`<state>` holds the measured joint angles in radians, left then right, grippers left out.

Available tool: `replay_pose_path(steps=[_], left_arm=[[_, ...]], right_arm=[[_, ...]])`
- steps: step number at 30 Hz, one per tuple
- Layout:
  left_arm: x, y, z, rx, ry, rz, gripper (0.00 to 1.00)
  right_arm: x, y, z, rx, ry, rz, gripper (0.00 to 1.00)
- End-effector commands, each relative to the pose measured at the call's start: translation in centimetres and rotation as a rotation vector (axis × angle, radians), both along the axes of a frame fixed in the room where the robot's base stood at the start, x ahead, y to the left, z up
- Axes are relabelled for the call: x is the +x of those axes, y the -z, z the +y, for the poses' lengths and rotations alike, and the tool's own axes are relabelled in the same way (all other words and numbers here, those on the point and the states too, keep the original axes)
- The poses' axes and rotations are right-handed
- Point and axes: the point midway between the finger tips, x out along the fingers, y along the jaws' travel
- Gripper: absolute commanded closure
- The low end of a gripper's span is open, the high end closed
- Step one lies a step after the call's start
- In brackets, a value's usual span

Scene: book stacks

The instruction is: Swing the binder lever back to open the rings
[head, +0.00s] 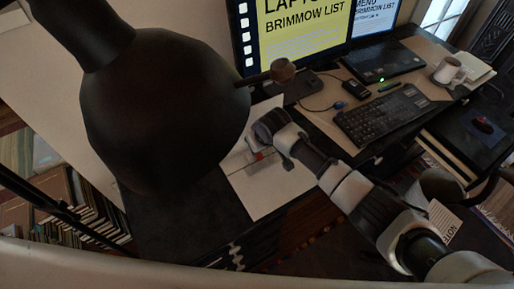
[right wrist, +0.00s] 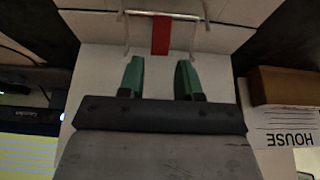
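A white binder (head: 268,190) lies open on the dark desk beside the big lamp. Its red lever (head: 261,154) and metal rings show near my right gripper. In the right wrist view the red lever (right wrist: 161,36) hangs from a metal bar, with a thin ring at each side, on the white binder (right wrist: 225,38). My right gripper (right wrist: 160,62) is open, its two green fingers apart, with the lever straight ahead between their lines. Nothing is between the fingers. In the head view the right wrist partly covers the binder. My left gripper is not in view.
A large dark lamp (head: 160,110) blocks the left of the head view. A keyboard (head: 382,117), mouse (head: 354,89), laptop (head: 384,62) and mug (head: 449,71) stand to the right. Books (head: 92,215) fill a shelf at lower left. A brown box (right wrist: 286,85) shows in the wrist view.

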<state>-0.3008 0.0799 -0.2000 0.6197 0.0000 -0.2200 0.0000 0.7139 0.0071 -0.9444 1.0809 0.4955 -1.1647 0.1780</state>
Motion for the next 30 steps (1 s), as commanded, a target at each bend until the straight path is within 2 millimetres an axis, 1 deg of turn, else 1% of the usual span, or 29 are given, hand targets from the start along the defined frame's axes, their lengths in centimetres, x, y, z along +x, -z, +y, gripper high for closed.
replay_pose_path(steps=[1, 3, 6, 9, 14, 23, 30], left_arm=[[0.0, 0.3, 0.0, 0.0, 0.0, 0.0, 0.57], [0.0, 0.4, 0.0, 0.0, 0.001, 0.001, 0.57], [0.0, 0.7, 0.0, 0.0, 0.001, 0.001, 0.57], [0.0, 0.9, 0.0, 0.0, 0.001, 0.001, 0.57], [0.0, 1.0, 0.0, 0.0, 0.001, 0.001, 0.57], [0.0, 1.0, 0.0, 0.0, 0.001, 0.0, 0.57], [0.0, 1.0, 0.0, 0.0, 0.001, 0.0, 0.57]], right_arm=[[0.3, 0.8, 0.2, 0.0, 0.001, 0.0, 0.66], [0.6, 1.7, 0.5, 0.0, 0.001, 0.0, 0.66], [0.9, 2.9, 0.7, -0.001, 0.0, 0.001, 0.66], [1.2, 3.6, 0.9, 0.001, 0.0, 0.001, 0.66], [1.5, 4.2, 1.0, 0.001, 0.001, -0.001, 0.66], [1.5, 4.3, 1.1, 0.001, 0.0, -0.002, 0.66], [1.5, 4.3, 1.1, 0.001, 0.0, -0.002, 1.0]])
